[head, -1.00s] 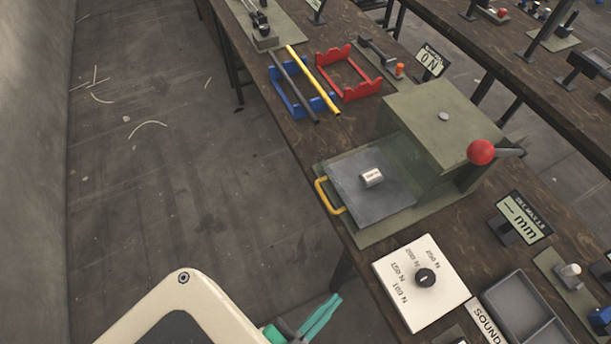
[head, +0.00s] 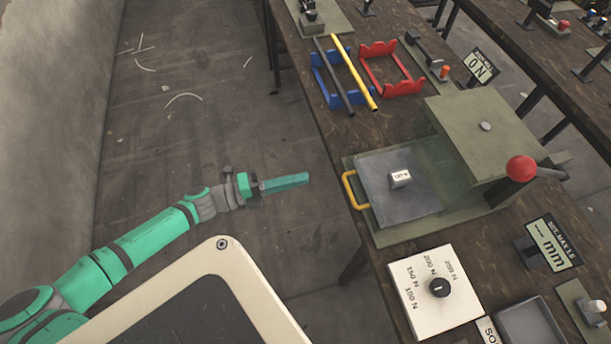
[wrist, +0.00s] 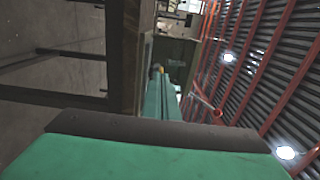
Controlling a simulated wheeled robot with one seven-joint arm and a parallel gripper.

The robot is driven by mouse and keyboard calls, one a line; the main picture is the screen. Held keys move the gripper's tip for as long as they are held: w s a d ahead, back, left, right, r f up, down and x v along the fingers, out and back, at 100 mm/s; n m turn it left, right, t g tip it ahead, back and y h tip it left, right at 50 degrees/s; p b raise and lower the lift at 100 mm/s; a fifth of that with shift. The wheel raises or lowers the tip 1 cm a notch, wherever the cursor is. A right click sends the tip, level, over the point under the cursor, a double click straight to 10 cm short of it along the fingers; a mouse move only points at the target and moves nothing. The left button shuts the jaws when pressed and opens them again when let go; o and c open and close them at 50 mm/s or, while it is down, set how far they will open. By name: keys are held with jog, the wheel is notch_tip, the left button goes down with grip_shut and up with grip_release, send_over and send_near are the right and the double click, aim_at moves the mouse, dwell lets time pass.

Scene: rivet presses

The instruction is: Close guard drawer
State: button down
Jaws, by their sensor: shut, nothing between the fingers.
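The guard drawer (head: 378,196) is a grey plate pulled out from the olive press housing (head: 490,130) on the table. A small silver block (head: 400,178) sits on it. Its yellow handle (head: 351,190) faces left, toward the table edge. My gripper (head: 303,178) is shut and empty, left of the handle and apart from it, beyond the table edge over the floor. In the wrist view the teal fingers (wrist: 160,98) point toward a small yellow spot, likely the handle, partly hidden behind them.
A red ball lever (head: 521,169) stands at the press's right. A white dial panel (head: 436,292) lies in front.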

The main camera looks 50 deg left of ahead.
aim_at(352, 166)
jog(key=x, duration=1.2)
